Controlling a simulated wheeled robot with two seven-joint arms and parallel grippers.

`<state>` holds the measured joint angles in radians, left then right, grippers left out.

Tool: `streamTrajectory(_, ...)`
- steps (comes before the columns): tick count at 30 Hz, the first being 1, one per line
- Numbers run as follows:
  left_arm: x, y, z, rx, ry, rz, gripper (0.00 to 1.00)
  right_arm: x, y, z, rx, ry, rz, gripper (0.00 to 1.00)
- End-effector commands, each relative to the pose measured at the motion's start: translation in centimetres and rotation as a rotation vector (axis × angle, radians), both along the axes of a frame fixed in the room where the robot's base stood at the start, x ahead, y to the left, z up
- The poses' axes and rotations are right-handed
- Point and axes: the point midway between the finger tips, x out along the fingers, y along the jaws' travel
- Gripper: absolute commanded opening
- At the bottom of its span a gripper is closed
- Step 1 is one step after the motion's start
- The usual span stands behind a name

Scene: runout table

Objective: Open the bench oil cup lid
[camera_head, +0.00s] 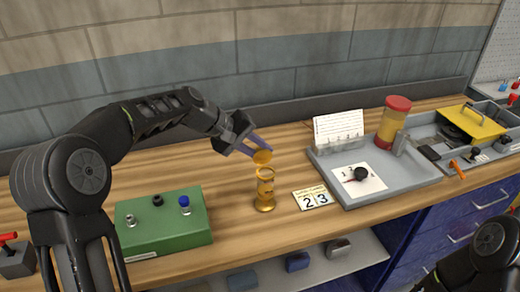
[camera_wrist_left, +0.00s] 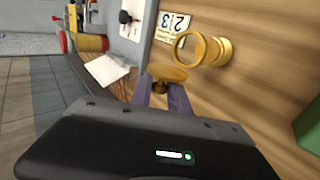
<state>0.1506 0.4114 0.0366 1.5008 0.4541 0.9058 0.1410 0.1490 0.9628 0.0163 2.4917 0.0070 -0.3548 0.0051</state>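The brass oil cup (camera_head: 265,191) stands upright on the wooden bench; its open round rim faces me in the left wrist view (camera_wrist_left: 187,48). Its round lid (camera_head: 262,157) is raised and tilted off the rim, just above the cup; whether a hinge still joins them I cannot tell. My left gripper (camera_head: 255,145) reaches down from the upper left. In the left wrist view, its purple fingers (camera_wrist_left: 162,92) sit either side of a small dark knob on the lid (camera_wrist_left: 168,72) and appear closed on it. My right gripper is not in view; only dark arm parts show at lower right.
A green box with knobs (camera_head: 165,225) stands left of the cup. A number card (camera_head: 316,198) lies right of it. A white notepad (camera_head: 338,128) stands behind the tray. Bare wood surrounds the cup.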

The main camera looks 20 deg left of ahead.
Motion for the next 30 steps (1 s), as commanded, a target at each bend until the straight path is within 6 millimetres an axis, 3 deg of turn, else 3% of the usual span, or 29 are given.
streamTrajectory(6, 0.0, 0.0, 0.0, 0.0, 0.0, 0.0, 0.41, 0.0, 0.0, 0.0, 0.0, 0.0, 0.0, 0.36)
streamTrajectory(17, -0.1, 0.3, 0.3, 0.001, -0.002, 0.001, 0.41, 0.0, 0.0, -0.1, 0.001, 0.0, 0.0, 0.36)
streamTrajectory(30, -2.5, 4.0, 4.7, 0.001, -0.004, 0.002, 0.41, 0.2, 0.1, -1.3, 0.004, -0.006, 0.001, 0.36)
